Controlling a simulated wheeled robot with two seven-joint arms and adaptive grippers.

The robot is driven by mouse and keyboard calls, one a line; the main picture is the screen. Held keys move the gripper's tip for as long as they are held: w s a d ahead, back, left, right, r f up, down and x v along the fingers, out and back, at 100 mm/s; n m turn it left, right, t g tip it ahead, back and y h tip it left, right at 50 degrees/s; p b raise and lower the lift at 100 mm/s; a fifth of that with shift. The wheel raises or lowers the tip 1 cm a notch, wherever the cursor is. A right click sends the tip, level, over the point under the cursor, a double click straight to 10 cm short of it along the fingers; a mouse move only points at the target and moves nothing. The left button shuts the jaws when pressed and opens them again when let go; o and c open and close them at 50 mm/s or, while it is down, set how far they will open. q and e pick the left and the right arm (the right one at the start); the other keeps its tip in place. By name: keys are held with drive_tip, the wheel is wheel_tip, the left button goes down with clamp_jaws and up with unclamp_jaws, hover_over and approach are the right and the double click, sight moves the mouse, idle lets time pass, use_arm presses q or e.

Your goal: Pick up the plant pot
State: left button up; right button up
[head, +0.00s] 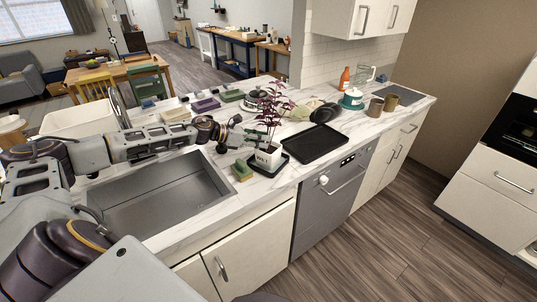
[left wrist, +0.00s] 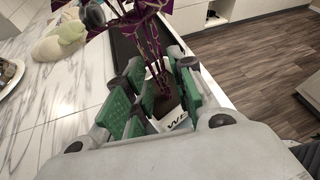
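The plant pot (head: 268,158) is small and white, with a purple-leaved plant (head: 273,112) in it. It stands upright on a small dark saucer (head: 277,168) on the marble counter, right of the sink. My left gripper (head: 253,137) is just left of and above the pot, beside the stems. In the left wrist view the green-padded fingers (left wrist: 155,103) are spread, with the stems and dark soil between and beyond them. The white pot wall with lettering (left wrist: 177,122) shows partly; the fingers hide the rest. I cannot tell whether they touch it. My right gripper is not in view.
A green-and-yellow sponge (head: 242,170) lies left of the pot by the sink (head: 160,195). A black tray (head: 316,144) lies close on the right. The counter's front edge is near the pot.

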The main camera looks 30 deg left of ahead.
use_arm(q)
drive_tip(key=shift+p+x, duration=0.5)
drive_tip(key=shift+x, duration=0.55)
drive_tip(key=shift+w+d+f, duration=0.25)
drive_tip(key=shift+w+d, duration=0.15)
drive_tip(key=shift+w, duration=0.15)
clamp_jaws()
